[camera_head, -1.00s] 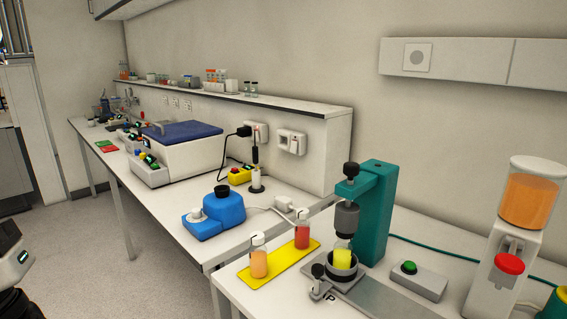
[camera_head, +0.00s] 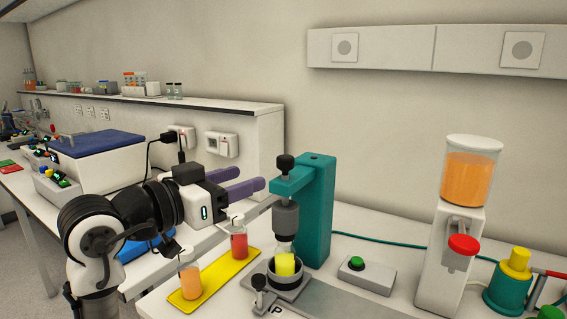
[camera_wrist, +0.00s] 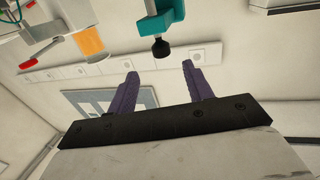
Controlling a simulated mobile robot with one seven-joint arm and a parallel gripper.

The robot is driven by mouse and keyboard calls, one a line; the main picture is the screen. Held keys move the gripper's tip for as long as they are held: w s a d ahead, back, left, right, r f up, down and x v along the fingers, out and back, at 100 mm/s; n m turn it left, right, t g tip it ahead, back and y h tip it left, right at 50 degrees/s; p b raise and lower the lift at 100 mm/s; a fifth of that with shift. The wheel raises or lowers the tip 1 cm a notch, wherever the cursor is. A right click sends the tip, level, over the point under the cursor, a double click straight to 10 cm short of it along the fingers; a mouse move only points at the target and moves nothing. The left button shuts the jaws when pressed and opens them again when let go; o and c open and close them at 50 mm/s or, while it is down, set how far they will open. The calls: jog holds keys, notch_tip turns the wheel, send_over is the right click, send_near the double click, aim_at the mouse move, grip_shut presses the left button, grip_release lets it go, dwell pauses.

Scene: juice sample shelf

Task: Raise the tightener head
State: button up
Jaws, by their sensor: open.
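The tightener is a teal stand (camera_head: 316,215) with a grey head (camera_head: 286,217) under its arm and a black knob (camera_head: 285,164) on top. The head sits low, at the top of a bottle with yellow juice (camera_head: 285,264) in a round dark holder. My gripper (camera_head: 250,181) is open and empty, its purple fingers pointing right, just left of the knob and apart from it in the head view. In the wrist view my fingers (camera_wrist: 158,77) are spread, with the knob (camera_wrist: 160,48) and teal arm (camera_wrist: 160,14) beyond them.
A yellow tray (camera_head: 217,275) holds an orange bottle (camera_head: 190,278) and a red bottle (camera_head: 239,240) below my gripper. A green-button box (camera_head: 366,275) and an orange juice dispenser (camera_head: 450,235) stand to the right. A shelf (camera_head: 230,106) runs along the back.

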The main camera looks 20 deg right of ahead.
aim_at(279, 165)
jog(key=p+x, duration=0.2)
jog(key=x, duration=0.9)
jog(key=shift+w+d, duration=0.1)
jog(key=shift+w, duration=0.05)
jog(key=shift+c, duration=0.4)
grip_shut()
